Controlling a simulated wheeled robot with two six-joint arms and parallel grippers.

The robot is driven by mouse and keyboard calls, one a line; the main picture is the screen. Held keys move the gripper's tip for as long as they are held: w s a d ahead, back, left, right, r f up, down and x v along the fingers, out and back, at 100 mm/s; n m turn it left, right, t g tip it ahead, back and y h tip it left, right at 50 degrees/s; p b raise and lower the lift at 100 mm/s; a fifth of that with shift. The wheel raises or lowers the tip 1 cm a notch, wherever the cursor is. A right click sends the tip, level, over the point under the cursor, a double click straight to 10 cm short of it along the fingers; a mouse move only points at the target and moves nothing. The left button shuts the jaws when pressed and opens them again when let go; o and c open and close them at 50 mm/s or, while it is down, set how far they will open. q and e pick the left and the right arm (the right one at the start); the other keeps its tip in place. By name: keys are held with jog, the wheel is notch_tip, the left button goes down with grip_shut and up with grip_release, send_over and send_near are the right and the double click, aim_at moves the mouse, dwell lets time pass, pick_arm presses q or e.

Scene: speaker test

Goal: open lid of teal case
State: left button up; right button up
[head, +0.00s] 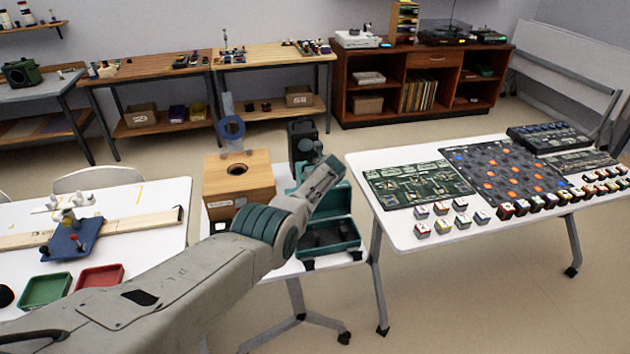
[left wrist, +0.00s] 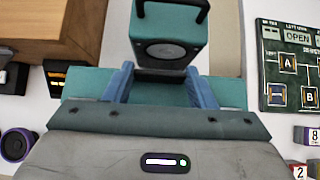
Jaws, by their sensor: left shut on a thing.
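The teal case (head: 345,247) stands on a small white table in the head view, its dark interior showing at the front. Its teal lid (head: 337,203) is raised behind the base and partly hidden by my left arm. In the left wrist view the lid (left wrist: 82,86) is a wide teal panel across the middle. My left gripper (left wrist: 162,88) has its two blue fingers shut on the lid. In the head view the same gripper (head: 327,172) is over the lid, its fingertips hard to make out. My right gripper is out of view.
The right table (head: 403,237) holds boards and several small blocks. The left table (head: 160,197) holds a blue stand and trays. Floor lies between tables.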

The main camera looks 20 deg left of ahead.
pick_arm(q)
jog(key=shift+w+a+r, duration=0.15)
jog(key=shift+w+r, duration=0.2)
jog(key=shift+r, duration=0.1)
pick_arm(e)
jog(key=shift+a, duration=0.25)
pick_arm(q)
jog(key=o, duration=1.3)
jog(key=shift+r, duration=0.1)
jog(key=shift+o, duration=0.4)
jog(key=shift+s, duration=0.3)
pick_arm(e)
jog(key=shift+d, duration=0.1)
pick_arm(q)
jog(key=shift+p, duration=0.3)
jog(key=p+v, duration=0.8)
jog(key=v, duration=0.2)
jog(key=shift+s+r+p, duration=0.2)
jog(key=shift+r+p, duration=0.1)
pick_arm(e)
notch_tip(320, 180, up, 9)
